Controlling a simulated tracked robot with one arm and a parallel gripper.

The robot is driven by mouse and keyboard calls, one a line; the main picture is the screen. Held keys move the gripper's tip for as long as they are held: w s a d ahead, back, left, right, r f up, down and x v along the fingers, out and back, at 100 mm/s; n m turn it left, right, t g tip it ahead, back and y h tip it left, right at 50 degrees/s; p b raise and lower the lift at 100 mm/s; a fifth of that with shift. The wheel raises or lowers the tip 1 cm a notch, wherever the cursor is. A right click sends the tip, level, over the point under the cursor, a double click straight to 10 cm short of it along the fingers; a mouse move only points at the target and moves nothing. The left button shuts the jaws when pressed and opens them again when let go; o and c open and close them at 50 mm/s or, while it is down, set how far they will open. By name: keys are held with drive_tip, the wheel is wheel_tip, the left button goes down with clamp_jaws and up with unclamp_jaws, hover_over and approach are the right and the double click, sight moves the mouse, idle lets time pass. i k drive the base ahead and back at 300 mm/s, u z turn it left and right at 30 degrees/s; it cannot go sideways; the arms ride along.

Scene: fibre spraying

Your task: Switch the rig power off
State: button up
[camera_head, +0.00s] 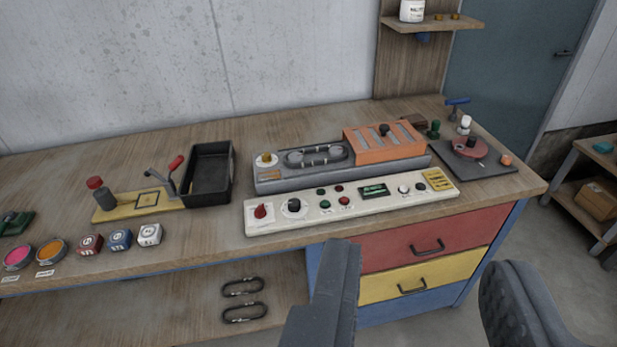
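The rig's pale control panel (330,209) lies along the front of the wooden bench. It carries a red rotary switch (261,211) at its left end, a black dial (293,205), several small red and green buttons, a small green display (373,190) and a white knob (404,189). Which way the red switch points is too small to tell. Behind it is the grey rig (275,180) with an orange cover (385,142). My gripper (415,285) is open and empty, its two dark fingers low in the picture, in front of the bench and apart from the panel.
A black tray (208,175) and a yellow plate (122,207) with a red-handled lever stand left. Several coloured cubes (120,239) and paint tins sit along the front edge. Red (400,247) and yellow drawers are below.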

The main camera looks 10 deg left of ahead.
sight(260, 213)
drive_tip(key=u, duration=0.15)
drive_tip(key=i, duration=1.3)
drive_tip(key=u, duration=0.65)
